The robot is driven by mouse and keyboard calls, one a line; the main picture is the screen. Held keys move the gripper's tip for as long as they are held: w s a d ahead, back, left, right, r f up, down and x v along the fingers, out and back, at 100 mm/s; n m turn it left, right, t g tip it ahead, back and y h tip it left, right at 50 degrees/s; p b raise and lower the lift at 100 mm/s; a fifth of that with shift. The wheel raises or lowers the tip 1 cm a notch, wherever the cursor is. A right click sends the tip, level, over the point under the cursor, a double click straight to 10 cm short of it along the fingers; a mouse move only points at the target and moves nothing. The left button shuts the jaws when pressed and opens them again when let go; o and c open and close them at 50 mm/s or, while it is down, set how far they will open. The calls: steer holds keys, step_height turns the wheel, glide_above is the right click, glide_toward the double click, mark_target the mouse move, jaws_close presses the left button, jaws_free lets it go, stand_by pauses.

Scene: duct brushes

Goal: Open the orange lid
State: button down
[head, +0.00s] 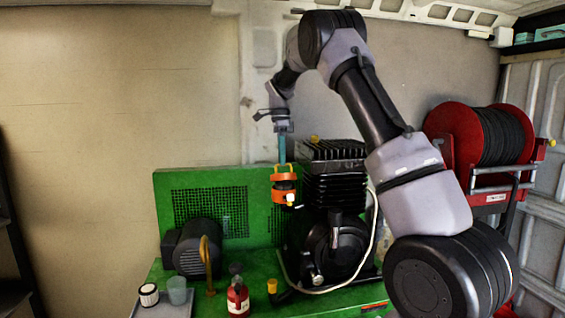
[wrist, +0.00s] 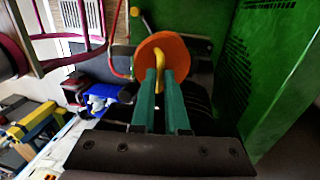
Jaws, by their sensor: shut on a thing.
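The orange lid (wrist: 178,50) shows in the wrist view as a round orange disc with a yellow upright handle (wrist: 159,62). My gripper (wrist: 160,73) has its two teal fingers close together on either side of that handle, shut on it. In the head view, my gripper (head: 282,160) points straight down onto the top of an orange fitting (head: 283,177) in front of the green panel. The fingers hide part of the handle in the wrist view. I cannot tell whether the lid is seated or raised.
A black finned compressor (head: 335,190) stands just right of the lid on the green base. A red hose reel (head: 480,140) is farther right. A red bottle (head: 238,298), a cup (head: 177,291) and a dark motor (head: 192,250) sit at lower left. The left wall is clear.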

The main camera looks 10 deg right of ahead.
steer(key=shift+w+r+g, duration=0.25)
steer(key=shift+w+g, duration=0.45)
steer(key=shift+g, duration=0.2)
steer(key=shift+w+r+g, duration=0.25)
steer(key=shift+w+g, duration=0.45)
steer(key=shift+g, duration=0.2)
steer(key=shift+w, duration=0.1)
steer(key=c, duration=0.9)
jaws_free()
